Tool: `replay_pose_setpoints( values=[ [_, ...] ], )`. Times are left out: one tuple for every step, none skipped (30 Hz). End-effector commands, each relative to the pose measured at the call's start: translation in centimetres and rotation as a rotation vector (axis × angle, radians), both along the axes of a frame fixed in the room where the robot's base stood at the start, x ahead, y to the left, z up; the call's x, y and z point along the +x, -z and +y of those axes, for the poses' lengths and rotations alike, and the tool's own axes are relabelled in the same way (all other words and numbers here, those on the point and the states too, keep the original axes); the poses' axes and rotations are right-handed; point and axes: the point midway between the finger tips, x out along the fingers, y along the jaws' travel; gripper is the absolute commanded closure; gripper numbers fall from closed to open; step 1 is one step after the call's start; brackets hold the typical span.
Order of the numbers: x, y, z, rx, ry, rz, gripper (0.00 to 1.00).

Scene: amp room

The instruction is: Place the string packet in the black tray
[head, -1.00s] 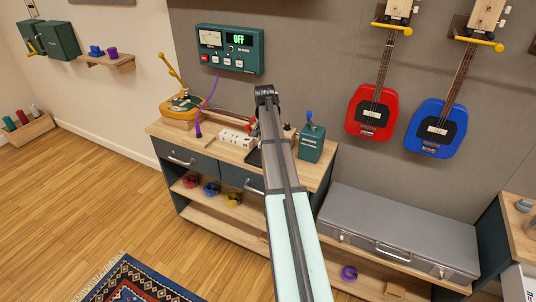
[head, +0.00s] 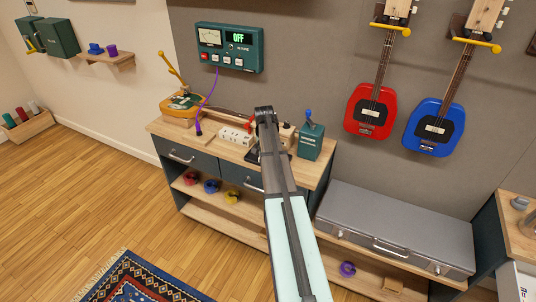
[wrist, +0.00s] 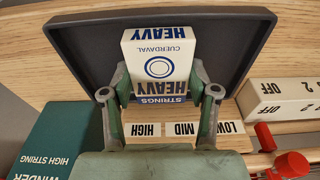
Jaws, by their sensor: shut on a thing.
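The string packet (wrist: 161,60), a white and blue box marked HEAVY and STRINGS, is between the fingers of my gripper (wrist: 160,100) in the wrist view. The gripper is shut on it. The black tray (wrist: 250,25) shows behind the packet, its dark rim running around the top and sides, and the packet overlaps the tray's area. I cannot tell whether the packet touches the tray floor. In the head view, a small dark part of the tray (head: 252,157) shows on the bench beside my arm, which hides the packet and gripper.
A green winder box (wrist: 45,140) is close at left in the wrist view. A white switch block (wrist: 285,98) and red-tipped parts (wrist: 290,164) are at right. HIGH, MID and LOW labels (wrist: 183,129) lie near the fingers. The bench (head: 225,150) also holds a tool stand (head: 181,104).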

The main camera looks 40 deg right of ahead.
Motion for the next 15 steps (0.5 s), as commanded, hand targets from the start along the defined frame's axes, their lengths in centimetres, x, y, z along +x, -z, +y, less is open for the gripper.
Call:
replay_pose_setpoints(
  values=[
    [0.00,0.05,-0.01,0.000,0.000,0.000,0.76],
    [0.00,0.12,0.00,0.000,0.000,0.000,0.76],
    [0.00,0.25,0.00,0.000,0.000,0.000,0.76],
    [0.00,0.35,0.00,0.000,0.000,0.000,0.76],
    [0.00,0.36,0.00,0.000,0.000,0.000,0.37],
    [0.00,0.29,0.00,0.000,0.000,0.000,0.23],
    [0.00,0.29,0.00,0.000,0.000,0.000,0.15],
    [0.00,0.28,0.00,0.000,0.000,0.000,0.15],
    [0.00,0.28,0.01,0.000,0.000,0.000,0.15],
    [0.00,0.28,0.01,0.000,0.000,0.000,0.15],
    [0.00,0.28,0.01,0.000,0.000,0.000,0.15],
    [0.00,0.27,0.01,0.000,0.000,0.000,0.15],
    [0.00,0.27,0.01,0.000,0.000,0.000,0.15],
    [0.00,0.27,0.01,0.000,0.000,0.000,0.15],
    [0.00,0.27,0.01,0.000,0.000,0.000,0.15]
  ],
)
